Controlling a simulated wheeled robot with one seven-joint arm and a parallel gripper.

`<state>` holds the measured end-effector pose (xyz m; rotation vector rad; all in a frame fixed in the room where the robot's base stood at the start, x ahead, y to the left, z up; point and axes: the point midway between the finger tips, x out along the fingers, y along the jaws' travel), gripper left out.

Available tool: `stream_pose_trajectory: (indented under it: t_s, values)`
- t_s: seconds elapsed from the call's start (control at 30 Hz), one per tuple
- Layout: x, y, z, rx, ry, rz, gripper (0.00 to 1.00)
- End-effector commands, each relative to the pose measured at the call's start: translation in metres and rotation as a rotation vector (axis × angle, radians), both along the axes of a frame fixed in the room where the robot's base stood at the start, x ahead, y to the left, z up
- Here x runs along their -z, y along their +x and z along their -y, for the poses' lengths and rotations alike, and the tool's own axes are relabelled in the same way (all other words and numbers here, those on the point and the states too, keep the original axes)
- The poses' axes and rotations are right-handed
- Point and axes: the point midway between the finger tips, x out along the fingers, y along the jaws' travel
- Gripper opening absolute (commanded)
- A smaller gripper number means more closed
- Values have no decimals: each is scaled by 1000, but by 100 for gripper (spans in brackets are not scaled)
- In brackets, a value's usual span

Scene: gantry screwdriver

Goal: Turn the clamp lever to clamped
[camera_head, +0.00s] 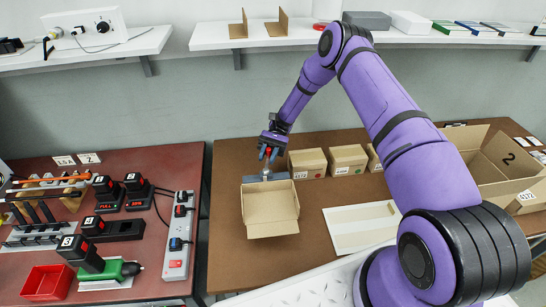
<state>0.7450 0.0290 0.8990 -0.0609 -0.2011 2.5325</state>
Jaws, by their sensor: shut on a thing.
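The clamp lever (268,152) shows as a small red piece between my gripper's fingers, above a blue-grey clamp base (278,176) on the brown table. My gripper (268,155) points down and is shut on the lever. The fingers and the open box in front hide most of the lever and base, so I cannot tell the lever's angle.
An open cardboard box (271,222) stands right in front of the clamp. Small closed boxes (307,163) stand to its right, and a large open carton (490,178) is at the far right. A red bench (165,165) on the left holds batteries, chargers and a green screwdriver (122,270).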

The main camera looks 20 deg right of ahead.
Motion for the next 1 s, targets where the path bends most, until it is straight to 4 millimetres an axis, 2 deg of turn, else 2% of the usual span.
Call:
stream_pose_trajectory:
  t_s: [0.03, 0.4, 1.0]
  values:
    - [-2, 4, -8, -33, 9, 10, 0]
    - [-2, 5, -17, -217, 9, 9, 0]
    - [-2, 5, -20, -260, 10, 8, 0]
